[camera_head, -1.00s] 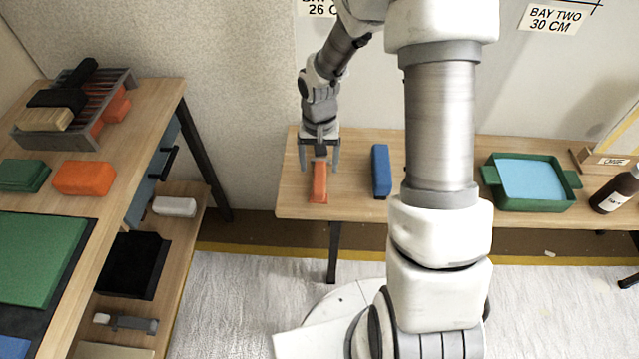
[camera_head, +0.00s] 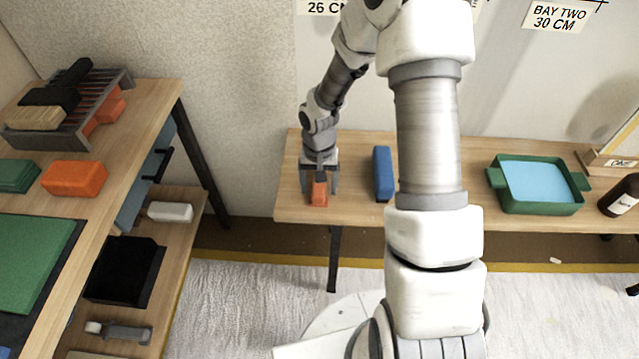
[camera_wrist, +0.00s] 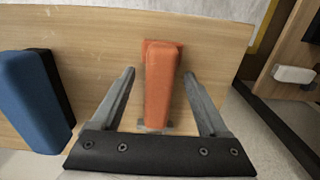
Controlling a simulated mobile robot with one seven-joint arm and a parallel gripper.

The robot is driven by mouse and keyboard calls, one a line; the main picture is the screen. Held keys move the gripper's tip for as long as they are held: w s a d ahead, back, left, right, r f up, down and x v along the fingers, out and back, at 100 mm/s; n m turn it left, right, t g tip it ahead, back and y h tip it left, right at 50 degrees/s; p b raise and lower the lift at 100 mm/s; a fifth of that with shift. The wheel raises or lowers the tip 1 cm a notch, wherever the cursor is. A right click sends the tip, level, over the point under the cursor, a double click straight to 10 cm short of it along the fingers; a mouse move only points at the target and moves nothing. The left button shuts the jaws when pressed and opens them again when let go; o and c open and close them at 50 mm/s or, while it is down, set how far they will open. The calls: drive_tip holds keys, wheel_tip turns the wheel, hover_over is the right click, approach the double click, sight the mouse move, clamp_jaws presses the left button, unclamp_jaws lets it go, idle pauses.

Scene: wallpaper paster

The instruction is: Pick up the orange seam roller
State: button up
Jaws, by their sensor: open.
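The orange seam roller (camera_head: 319,197) lies on the wooden table near its left end. In the wrist view the roller (camera_wrist: 161,92) is a long, tapered orange body with a wider orange part at its far end and a bit of grey at its near end. My gripper (camera_head: 319,190) is open over it, pointing down. In the wrist view my gripper (camera_wrist: 159,76) has one finger on each side of the roller, with visible gaps to both. My gripper hides part of the roller in the head view.
A blue block-like tool (camera_head: 382,174) with a dark underside lies just right of the roller. A green tray (camera_head: 536,207) and a dark bottle (camera_head: 621,195) stand farther right. The left bench holds a rack (camera_head: 60,140) and an orange block (camera_head: 74,178). A wall stands behind the table.

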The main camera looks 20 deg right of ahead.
drive_tip(key=shift+f, duration=0.25)
idle(0.5)
clamp_jaws()
